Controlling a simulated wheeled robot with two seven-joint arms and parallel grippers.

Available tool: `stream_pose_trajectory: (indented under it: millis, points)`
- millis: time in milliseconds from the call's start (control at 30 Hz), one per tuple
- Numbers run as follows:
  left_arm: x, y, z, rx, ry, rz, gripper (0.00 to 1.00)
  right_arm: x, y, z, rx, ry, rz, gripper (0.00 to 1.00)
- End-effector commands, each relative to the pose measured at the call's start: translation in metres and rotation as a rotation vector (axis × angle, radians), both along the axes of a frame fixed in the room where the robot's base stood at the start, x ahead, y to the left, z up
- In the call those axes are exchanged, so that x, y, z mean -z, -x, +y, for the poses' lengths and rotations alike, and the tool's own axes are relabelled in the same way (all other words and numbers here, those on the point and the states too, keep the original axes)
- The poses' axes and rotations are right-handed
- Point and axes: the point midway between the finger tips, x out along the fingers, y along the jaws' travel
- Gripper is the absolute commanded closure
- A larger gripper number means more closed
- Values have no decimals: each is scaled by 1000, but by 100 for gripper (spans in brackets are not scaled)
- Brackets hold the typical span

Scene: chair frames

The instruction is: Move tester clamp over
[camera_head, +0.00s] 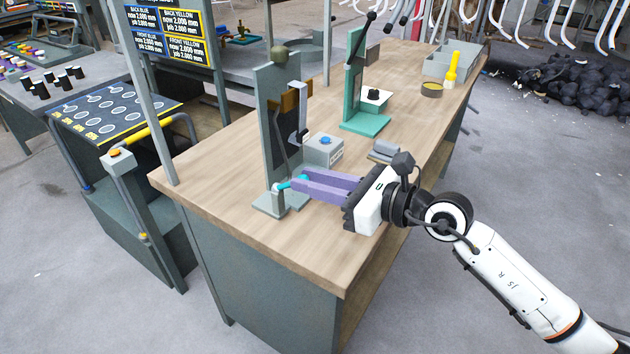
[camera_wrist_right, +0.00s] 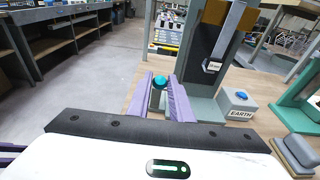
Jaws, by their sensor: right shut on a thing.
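The grey tester stand (camera_head: 275,125) stands upright on the near end of the wooden bench, and its dark upright also shows in the right wrist view (camera_wrist_right: 205,60). My left gripper is out of view.
A grey box with a blue button (camera_head: 323,149), labelled EARTH, sits just behind my fingers. A green press (camera_head: 365,118), a grey block (camera_head: 384,150) and a yellow bottle (camera_head: 452,70) stand farther along the bench (camera_head: 230,205). The bench's front left corner is clear.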

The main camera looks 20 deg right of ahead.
Motion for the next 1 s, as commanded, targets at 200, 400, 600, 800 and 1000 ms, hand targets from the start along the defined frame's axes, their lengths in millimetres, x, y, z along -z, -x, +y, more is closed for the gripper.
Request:
stream_pose_trajectory:
  millis: [200,400,600,800,1000]
  points:
    - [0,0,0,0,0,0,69,-5,-1,-1,3,-4,-11,93]
    - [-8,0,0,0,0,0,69,-12,-6,2,4,-5,-11,93]
    - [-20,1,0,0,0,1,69,-22,-13,8,3,-4,-11,93]
    - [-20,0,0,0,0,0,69,-21,-15,10,3,-3,-10,93]
    - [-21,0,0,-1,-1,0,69,-21,-15,10,3,-3,-10,93]
